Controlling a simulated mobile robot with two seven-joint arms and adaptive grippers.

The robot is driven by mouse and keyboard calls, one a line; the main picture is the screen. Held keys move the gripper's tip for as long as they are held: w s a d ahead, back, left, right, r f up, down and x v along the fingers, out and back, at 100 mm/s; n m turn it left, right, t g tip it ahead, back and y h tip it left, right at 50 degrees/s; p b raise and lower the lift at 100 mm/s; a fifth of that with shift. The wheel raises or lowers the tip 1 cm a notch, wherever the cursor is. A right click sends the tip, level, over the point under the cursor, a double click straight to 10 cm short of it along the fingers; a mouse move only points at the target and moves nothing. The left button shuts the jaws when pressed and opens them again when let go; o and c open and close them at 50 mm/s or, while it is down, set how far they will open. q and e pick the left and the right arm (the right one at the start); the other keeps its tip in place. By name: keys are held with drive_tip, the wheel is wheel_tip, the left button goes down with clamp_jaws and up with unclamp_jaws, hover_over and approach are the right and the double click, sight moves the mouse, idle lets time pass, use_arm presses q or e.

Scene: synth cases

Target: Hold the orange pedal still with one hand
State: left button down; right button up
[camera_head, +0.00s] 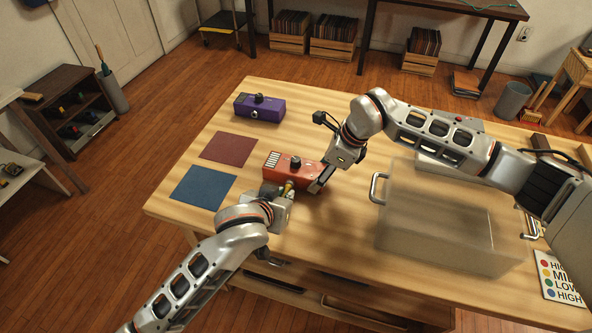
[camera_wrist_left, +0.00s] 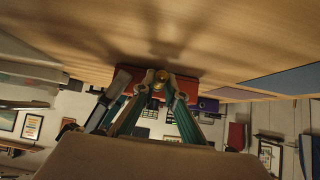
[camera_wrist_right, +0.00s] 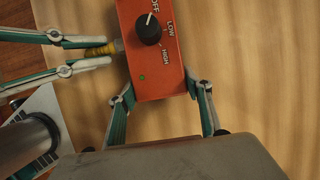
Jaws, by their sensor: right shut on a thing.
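The orange pedal (camera_head: 283,170) stands near the table's middle. It has a black knob (camera_wrist_right: 148,29) with a white pointer towards OFF and a small green light. My right gripper (camera_head: 318,180) is shut on the pedal, with one finger on each side in the right wrist view (camera_wrist_right: 163,98). A yellow-gold plug (camera_wrist_right: 104,49) sits at the pedal's side. My left gripper (camera_head: 285,192) has its fingers on either side of this plug, slightly apart from it. The left wrist view shows the plug (camera_wrist_left: 162,76) end-on between the fingertips.
A purple pedal (camera_head: 259,107) stands at the table's back left. A dark red mat (camera_head: 229,149) and a blue mat (camera_head: 202,187) lie at the left. A clear bin (camera_head: 440,235) with metal handles stands right of the orange pedal. A label card (camera_head: 560,278) is at the right.

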use_arm(q)
drive_tip(key=shift+s+a, duration=0.1)
drive_tip(key=shift+s, duration=0.15)
drive_tip(key=shift+s+a, duration=0.2)
drive_tip(key=shift+s, duration=0.2)
drive_tip(key=shift+s+a, duration=0.25)
drive_tip(key=shift+s, duration=0.35)
drive_tip(key=shift+s+a, duration=0.1)
drive_tip(key=shift+s, duration=0.25)
drive_tip(key=shift+s+a, duration=0.15)
drive_tip(key=shift+s, duration=0.15)
drive_tip(key=shift+w+a, duration=0.1)
